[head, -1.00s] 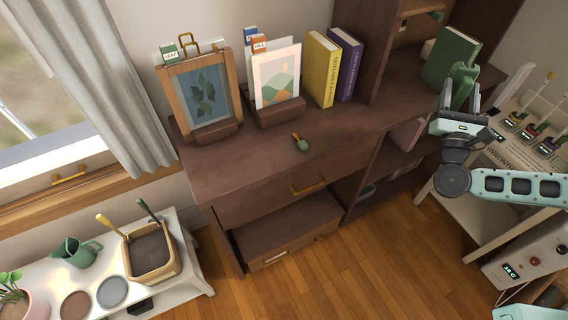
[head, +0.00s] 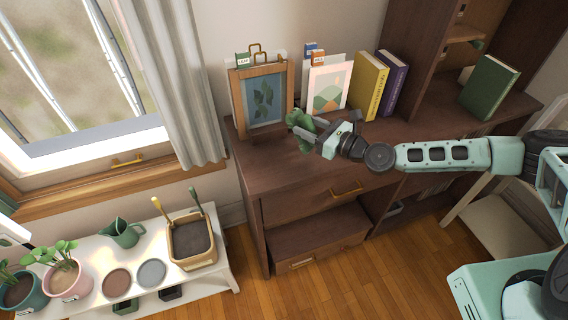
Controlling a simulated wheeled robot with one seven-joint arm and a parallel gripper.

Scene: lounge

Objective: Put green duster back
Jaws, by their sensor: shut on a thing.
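My gripper (head: 302,127) is over the dark brown cabinet top (head: 275,170), in front of the framed leaf picture (head: 262,100) and the landscape card (head: 329,86). Its green fingers are shut on the green duster. I cannot make out the duster apart from the fingers and wrist, which hide it. The spot of the cabinet top where the duster lay is behind my gripper and wrist.
Yellow (head: 369,86) and purple (head: 394,86) books stand right of the card. A green book (head: 489,87) leans further right. A white bench (head: 215,275) with pots stands at the left.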

